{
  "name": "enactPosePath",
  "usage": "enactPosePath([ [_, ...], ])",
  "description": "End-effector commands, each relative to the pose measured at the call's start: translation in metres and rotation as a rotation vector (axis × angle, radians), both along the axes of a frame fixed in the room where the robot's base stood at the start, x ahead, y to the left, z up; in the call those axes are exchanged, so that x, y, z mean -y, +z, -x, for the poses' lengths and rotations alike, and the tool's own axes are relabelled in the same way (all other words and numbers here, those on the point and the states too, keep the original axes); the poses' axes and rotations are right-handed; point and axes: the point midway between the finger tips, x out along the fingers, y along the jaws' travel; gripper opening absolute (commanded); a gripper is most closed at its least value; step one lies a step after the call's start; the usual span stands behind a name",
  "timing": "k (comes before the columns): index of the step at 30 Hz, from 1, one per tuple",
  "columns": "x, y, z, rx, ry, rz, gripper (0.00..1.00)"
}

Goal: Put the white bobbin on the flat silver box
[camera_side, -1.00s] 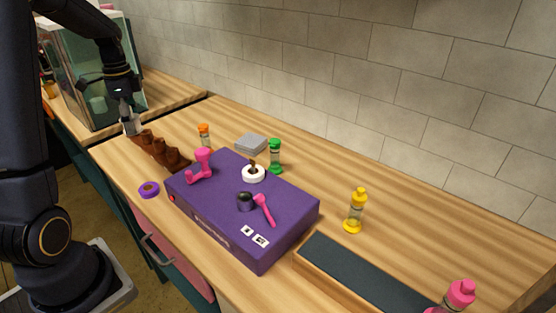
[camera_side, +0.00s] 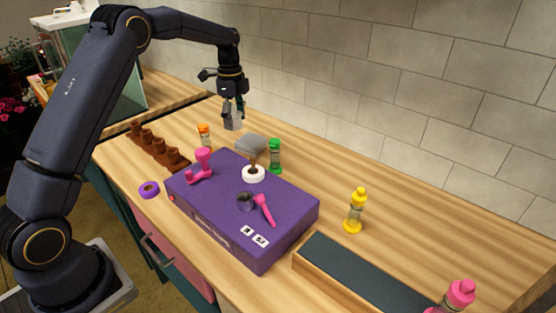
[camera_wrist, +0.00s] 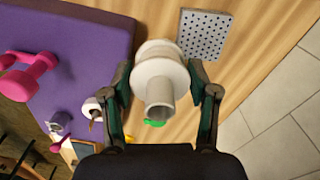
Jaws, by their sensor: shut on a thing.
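The white bobbin (camera_wrist: 158,78) is between the fingers of my gripper (camera_wrist: 158,82) in the wrist view, with its hollow end toward the camera. In the side view, my gripper (camera_side: 234,108) holds the bobbin (camera_side: 233,121) in the air, just behind and left of the flat silver box (camera_side: 251,143). The box lies on the wooden counter. It also shows in the wrist view (camera_wrist: 205,34), with a dotted top, just up and right of the bobbin. The bobbin hides a little of the box's near corner there.
Green (camera_side: 275,156) and orange (camera_side: 204,135) bottles stand near the silver box. A brown stepped rack (camera_side: 158,149) lies left. The tiled wall is behind.

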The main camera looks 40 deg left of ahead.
Motion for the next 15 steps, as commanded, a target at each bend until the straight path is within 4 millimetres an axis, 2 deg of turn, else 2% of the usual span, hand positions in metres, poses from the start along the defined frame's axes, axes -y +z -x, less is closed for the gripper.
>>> enactPosePath([
  [1, -0.001, -0.015, -0.007, -0.008, 0.0, 0.002, 0.25],
  [5, -0.006, -0.036, -0.025, -0.005, 0.001, 0.001, 0.25],
  [12, -0.01, -0.051, -0.038, -0.003, 0.001, 0.001, 0.25],
  [15, -0.01, -0.063, -0.041, -0.005, 0.001, 0.003, 0.25],
])
